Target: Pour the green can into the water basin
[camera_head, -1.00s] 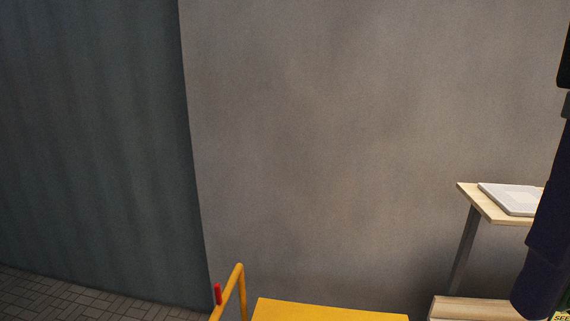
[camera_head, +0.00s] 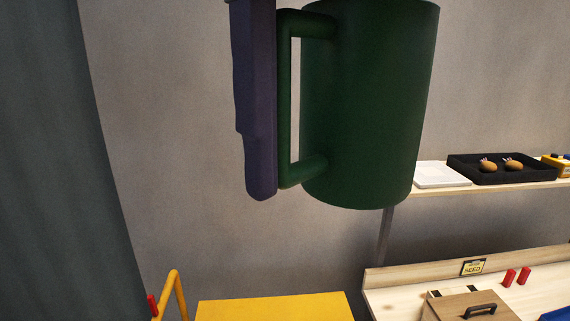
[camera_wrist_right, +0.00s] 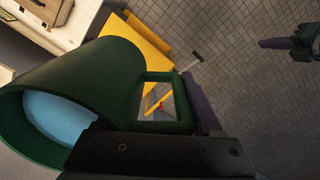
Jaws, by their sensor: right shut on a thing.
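The green can (camera_head: 370,100) is held up close in the head view, upright, with its handle on the left. My right gripper (camera_head: 258,150) is shut on the handle. In the right wrist view the can (camera_wrist_right: 100,75) lies across the left, with light-blue water (camera_wrist_right: 65,120) inside its open mouth. A blue edge (camera_head: 555,315) shows at the head view's lower right corner; I cannot tell whether it is the water basin. A dark arm end, seemingly my left gripper (camera_wrist_right: 275,43), shows small in the right wrist view; its jaws are unclear.
A wooden bench (camera_head: 400,285) with a lidded wooden box (camera_head: 470,308), SEED sign (camera_head: 473,267) and red pegs (camera_head: 516,276) stands at right. Above, a shelf (camera_head: 430,190) holds a white tray (camera_head: 441,174) and black tray (camera_head: 470,177) with potatoes. A yellow cart (camera_head: 270,307) stands below.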

